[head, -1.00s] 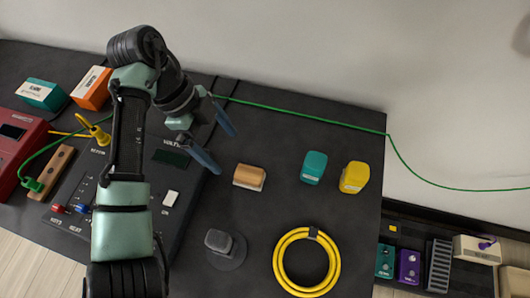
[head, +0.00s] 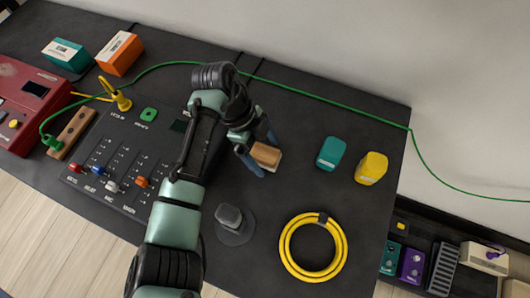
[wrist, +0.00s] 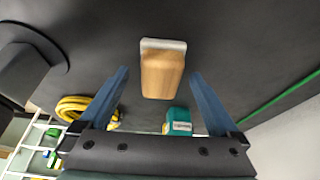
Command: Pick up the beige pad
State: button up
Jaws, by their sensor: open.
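The beige pad (head: 266,156) is a small tan block with a pale layer along one side, lying on the dark table. My gripper (head: 269,160) is open around or just above it, and its fingers hide part of the pad in the head view. In the wrist view the pad (wrist: 162,75) shows between the two blue fingertips (wrist: 159,73), with a gap on each side. It does not look touched. The exact height of the fingers over it is hard to tell.
A teal block (head: 331,153) and a yellow block (head: 371,168) stand to the right. A coiled yellow cable (head: 340,258) and a grey object on a round base (head: 229,217) are nearer the front. A mixer panel (head: 125,165) is left; a green cable (head: 330,108) runs along the back.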

aim_at(265, 152)
jog(key=shift+f, duration=0.15)
jog(key=c, duration=1.5)
jog(key=shift+o, duration=0.2)
notch_tip(265, 152, up, 10)
jog(key=shift+r+p, duration=0.1)
jog(key=shift+p, duration=0.4)
